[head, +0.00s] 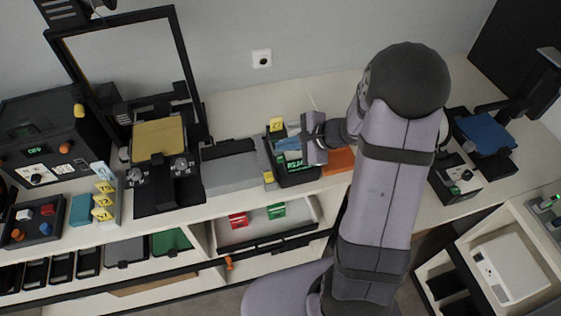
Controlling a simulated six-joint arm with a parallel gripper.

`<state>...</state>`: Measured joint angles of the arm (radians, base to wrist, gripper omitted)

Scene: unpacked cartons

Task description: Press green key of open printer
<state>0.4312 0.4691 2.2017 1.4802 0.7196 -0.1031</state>
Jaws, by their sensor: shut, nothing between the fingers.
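One open-frame printer with a tall black frame and a yellow plate (158,138) stands on the bench at left; grey knobs sit at its front. Another open printer with a blue plate (486,133) stands at right, behind my arm. Its front control box (455,180) carries small keys and a tiny green spot, too small to tell clearly. My gripper (291,144) is shut and empty, over a small black device with a green display (296,165) at mid-bench. It is well apart from both printers. I cannot tell whether it touches the device.
A black boxed machine (42,135) with orange knobs stands at far left. A grey box (230,168) and an orange block (338,161) flank the small device. Red (238,219) and green (276,211) pieces lie on the shelf below. The rear bench is clear at centre.

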